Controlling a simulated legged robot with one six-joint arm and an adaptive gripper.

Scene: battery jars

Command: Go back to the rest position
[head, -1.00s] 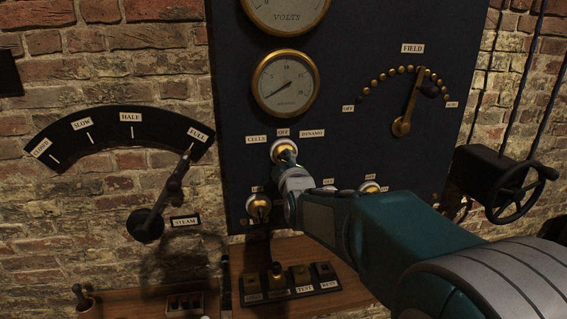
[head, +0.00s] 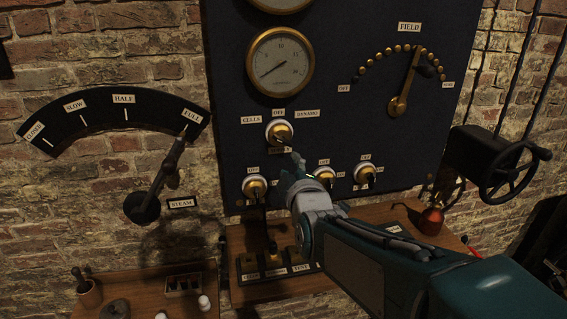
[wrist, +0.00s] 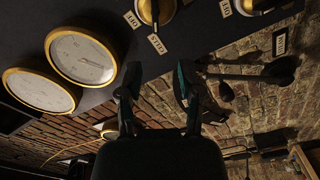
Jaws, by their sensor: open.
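My gripper (head: 302,168) is in front of the dark panel in the head view, just below and right of the brass CELLS/OFF/DYNAMO selector (head: 280,133), and looks clear of it. In the wrist view the two fingers (wrist: 155,82) stand apart with nothing between them. My arm reaches in from the lower right. The selector is in full view; which label its knob points to is hard to tell.
Smaller brass switches (head: 255,187) sit lower on the panel. The steam lever (head: 158,190) stands at FULL on the left. A handwheel (head: 507,178) and a red-brown flask (head: 431,220) are at right.

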